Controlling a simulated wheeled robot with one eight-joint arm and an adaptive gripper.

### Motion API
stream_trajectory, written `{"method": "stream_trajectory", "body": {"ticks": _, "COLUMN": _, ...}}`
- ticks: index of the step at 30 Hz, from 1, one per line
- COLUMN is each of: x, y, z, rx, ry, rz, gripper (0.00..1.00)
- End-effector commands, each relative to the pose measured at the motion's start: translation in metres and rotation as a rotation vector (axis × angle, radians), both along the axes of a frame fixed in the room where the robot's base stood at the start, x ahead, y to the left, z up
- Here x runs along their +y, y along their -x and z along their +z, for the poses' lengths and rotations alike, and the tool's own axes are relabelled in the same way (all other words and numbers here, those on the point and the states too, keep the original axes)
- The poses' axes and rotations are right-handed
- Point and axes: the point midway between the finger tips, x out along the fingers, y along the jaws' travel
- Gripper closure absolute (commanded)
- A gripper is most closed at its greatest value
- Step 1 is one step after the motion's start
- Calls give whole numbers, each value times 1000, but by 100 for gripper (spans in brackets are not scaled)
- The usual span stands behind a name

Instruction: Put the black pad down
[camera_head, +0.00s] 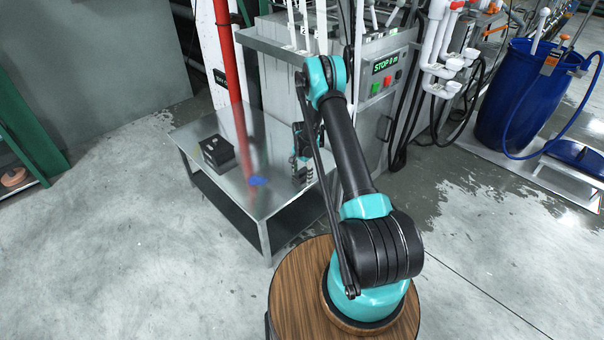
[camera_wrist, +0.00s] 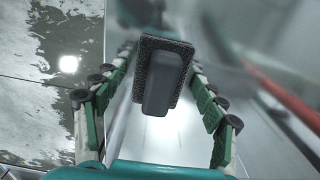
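The black pad (camera_wrist: 163,75) is a dark block with a raised grip on a rough, spongy rectangular plate. In the wrist view it sits between the green-lined fingers of my gripper (camera_wrist: 163,72), whose tips close in on the plate's side edges, so the gripper appears shut on it. In the head view my gripper (camera_head: 303,173) points down over the right part of the grey metal table (camera_head: 212,192). The pad is too small and covered to make out there. I cannot tell whether its underside touches the table.
A black box (camera_head: 218,151) with small light spots on top stands on the table's left part. A machine cabinet (camera_head: 375,85) stands close behind.

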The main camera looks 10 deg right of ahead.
Motion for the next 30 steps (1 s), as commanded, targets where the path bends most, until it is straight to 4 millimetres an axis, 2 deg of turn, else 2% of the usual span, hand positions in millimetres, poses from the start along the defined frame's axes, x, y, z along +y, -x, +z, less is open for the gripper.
{"method": "stream_trajectory", "body": {"ticks": 7, "x": 0, "y": 0, "z": 1, "rx": 0, "ry": 0, "rz": 0, "gripper": 29}}
{"method": "stream_trajectory", "body": {"ticks": 11, "x": 0, "y": 0, "z": 8, "rx": 0, "ry": 0, "rz": 0, "gripper": 29}}
{"method": "stream_trajectory", "body": {"ticks": 14, "x": 0, "y": 0, "z": 22, "rx": 0, "ry": 0, "rz": 0, "gripper": 29}}
{"method": "stream_trajectory", "body": {"ticks": 24, "x": 0, "y": 0, "z": 89, "rx": 0, "ry": 0, "rz": 0, "gripper": 29}}
{"method": "stream_trajectory", "body": {"ticks": 30, "x": 0, "y": 0, "z": 116, "rx": 0, "ry": 0, "rz": 0, "gripper": 29}}
